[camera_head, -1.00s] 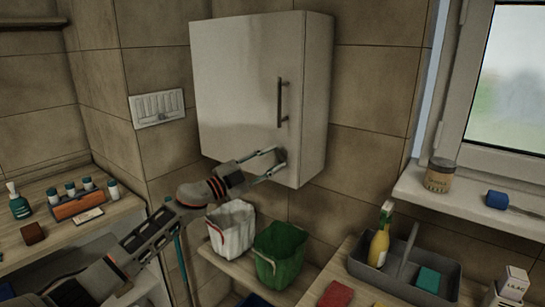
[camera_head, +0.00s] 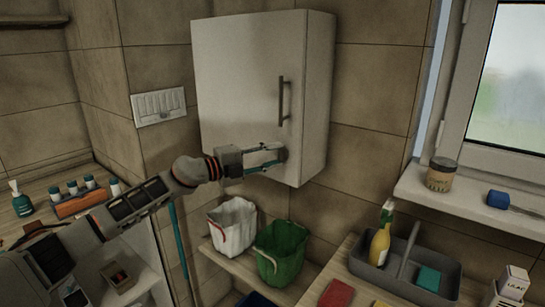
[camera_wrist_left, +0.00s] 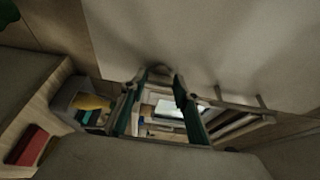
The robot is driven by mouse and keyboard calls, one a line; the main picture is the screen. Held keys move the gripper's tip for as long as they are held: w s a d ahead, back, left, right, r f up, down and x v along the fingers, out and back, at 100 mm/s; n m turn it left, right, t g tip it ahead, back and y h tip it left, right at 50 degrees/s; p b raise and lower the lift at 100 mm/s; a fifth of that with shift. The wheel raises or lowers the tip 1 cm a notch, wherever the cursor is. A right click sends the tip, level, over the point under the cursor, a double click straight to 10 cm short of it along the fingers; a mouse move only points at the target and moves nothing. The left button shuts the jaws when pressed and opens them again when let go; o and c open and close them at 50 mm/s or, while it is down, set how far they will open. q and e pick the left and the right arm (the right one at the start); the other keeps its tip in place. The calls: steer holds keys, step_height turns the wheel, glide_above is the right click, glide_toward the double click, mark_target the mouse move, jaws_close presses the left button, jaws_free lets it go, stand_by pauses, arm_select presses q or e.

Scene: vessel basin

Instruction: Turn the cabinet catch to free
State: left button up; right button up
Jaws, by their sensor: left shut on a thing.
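The white wall cabinet (camera_head: 240,75) hangs at the middle of the head view, with its door closed and a vertical bar handle (camera_head: 284,101) at the right. The small grey catch (camera_head: 281,153) is low on the door, near its right edge, and partly covered by my fingers. My left gripper (camera_head: 274,158) reaches it from the left and is shut on it. In the left wrist view the two fingers (camera_wrist_left: 158,82) point at the door face, with the catch (camera_wrist_left: 158,71) at their tips. I cannot tell the catch's angle. My right gripper is not in view.
Below the cabinet, a white bucket (camera_head: 233,226) and a green bucket (camera_head: 281,250) stand on a low shelf. A grey caddy (camera_head: 445,284) with a yellow bottle (camera_head: 379,246) is at the lower right. A windowsill (camera_head: 470,205) juts out at the right.

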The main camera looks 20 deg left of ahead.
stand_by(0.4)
arm_select(q)
steer(key=o, duration=1.1)
steer(key=v, duration=1.2)
steer(key=shift+a, duration=0.1)
